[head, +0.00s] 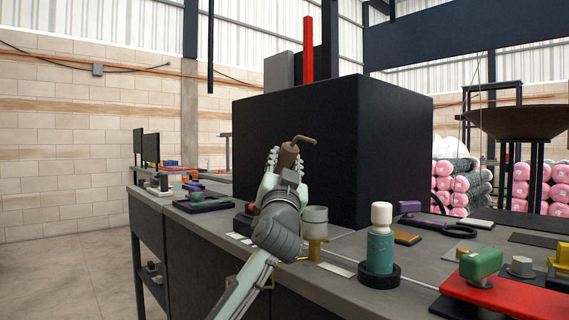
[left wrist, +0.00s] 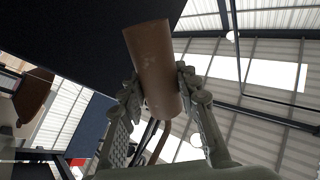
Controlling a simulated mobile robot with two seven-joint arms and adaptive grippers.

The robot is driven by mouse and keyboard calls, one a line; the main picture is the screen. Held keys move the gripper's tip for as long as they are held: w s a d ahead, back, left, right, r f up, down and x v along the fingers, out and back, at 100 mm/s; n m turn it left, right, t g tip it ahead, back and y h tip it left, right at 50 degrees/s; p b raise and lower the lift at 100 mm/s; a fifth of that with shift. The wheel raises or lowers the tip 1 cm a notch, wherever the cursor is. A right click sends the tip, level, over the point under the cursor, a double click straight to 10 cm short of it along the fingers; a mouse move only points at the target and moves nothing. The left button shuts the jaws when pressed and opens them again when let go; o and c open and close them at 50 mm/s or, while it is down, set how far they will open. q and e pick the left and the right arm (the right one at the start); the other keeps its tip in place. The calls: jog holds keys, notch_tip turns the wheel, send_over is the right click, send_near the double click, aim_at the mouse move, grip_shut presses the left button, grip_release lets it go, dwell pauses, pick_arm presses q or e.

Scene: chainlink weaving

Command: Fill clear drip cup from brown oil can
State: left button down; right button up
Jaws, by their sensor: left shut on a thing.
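The brown oil can (head: 288,155) with its bent spout is held up above the bench, tilted slightly to the right. My left gripper (head: 287,160) is shut on it, with a finger on each side. In the left wrist view the brown can (left wrist: 155,68) sits between the two fingers of the left gripper (left wrist: 158,88). The clear drip cup (head: 315,218) stands on a brass-coloured stand near the bench's front edge, below and to the right of the can. The spout points right, above the cup's level. What is inside the cup cannot be seen. My right gripper is not in view.
A large black box (head: 300,140) stands behind the can. A teal bottle with a white top (head: 381,240) stands in a dark ring right of the cup. A red plate (head: 505,298) with a green part lies at the right. Purple-handled tool (head: 430,220) lies behind.

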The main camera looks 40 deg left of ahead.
pick_arm(q)
jog(key=shift+d+r, duration=0.1)
jog(key=shift+f, duration=0.3)
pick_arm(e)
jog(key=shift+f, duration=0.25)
pick_arm(q)
jog(key=shift+f+b, duration=0.2)
jog(key=shift+b, duration=0.2)
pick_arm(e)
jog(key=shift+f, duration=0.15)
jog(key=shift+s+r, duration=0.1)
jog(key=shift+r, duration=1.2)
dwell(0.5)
pick_arm(q)
jog(key=shift+a+r+m+t+b, duration=0.2)
jog(key=shift+r+m+t+b, duration=0.2)
jog(key=shift+r+m+b, duration=0.1)
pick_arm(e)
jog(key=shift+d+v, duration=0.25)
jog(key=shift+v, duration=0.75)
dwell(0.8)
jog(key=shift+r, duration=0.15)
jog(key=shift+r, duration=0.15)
pick_arm(q)
jog(key=shift+r, duration=0.1)
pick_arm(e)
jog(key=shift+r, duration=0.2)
